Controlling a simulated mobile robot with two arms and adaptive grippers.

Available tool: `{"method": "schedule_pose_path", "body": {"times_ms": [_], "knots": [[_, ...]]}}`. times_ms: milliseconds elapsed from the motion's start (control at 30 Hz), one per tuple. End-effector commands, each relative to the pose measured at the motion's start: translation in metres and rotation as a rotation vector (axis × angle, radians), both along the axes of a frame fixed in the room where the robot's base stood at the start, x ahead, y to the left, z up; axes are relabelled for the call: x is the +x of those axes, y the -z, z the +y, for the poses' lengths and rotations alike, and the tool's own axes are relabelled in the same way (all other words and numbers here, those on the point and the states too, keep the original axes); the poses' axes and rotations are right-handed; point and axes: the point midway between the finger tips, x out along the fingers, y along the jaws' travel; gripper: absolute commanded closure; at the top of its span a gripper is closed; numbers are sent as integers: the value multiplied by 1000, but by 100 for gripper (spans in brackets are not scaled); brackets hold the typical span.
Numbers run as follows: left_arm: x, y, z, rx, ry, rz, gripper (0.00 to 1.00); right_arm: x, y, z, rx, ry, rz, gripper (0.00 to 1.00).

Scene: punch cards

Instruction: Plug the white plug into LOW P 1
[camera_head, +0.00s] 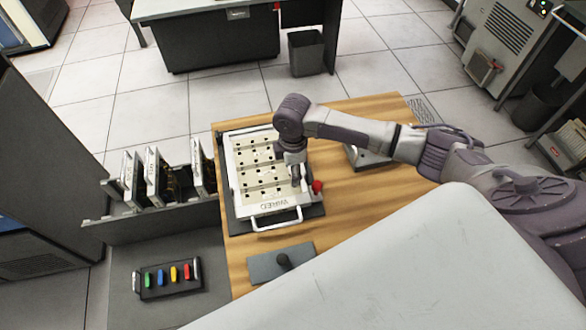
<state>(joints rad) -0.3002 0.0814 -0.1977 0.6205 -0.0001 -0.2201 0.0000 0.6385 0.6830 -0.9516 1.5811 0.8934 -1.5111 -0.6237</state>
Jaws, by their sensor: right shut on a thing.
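The plugboard panel (262,211), cream with rows of dark holes and a white front handle, lies on the wooden table. Its labels are too small to read. My right gripper (297,170) reaches in from the right over the panel's right edge, pointing down. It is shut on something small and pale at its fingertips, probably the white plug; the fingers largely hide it. I cannot tell whether it touches a hole. A red knob-like piece (317,187) sits just right of the gripper at the panel's edge. My left gripper is not in view.
A dark tray (151,293) with green, blue, yellow and red pieces lies front left. A rack of upright boards (152,178) stands left of the table (236,262). A grey device (367,157) sits behind my arm.

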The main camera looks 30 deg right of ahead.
Motion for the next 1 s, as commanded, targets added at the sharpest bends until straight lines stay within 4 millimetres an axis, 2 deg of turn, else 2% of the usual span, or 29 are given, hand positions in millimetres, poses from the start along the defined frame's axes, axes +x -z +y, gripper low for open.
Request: {"method": "schedule_pose_path", "body": {"times_ms": [500, 1000], "knots": [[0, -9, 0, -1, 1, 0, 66, 0, -2, 1, 1, -1, -1, 68], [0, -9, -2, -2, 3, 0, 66, 0, 1, 1, 0, -1, 0, 68]]}}
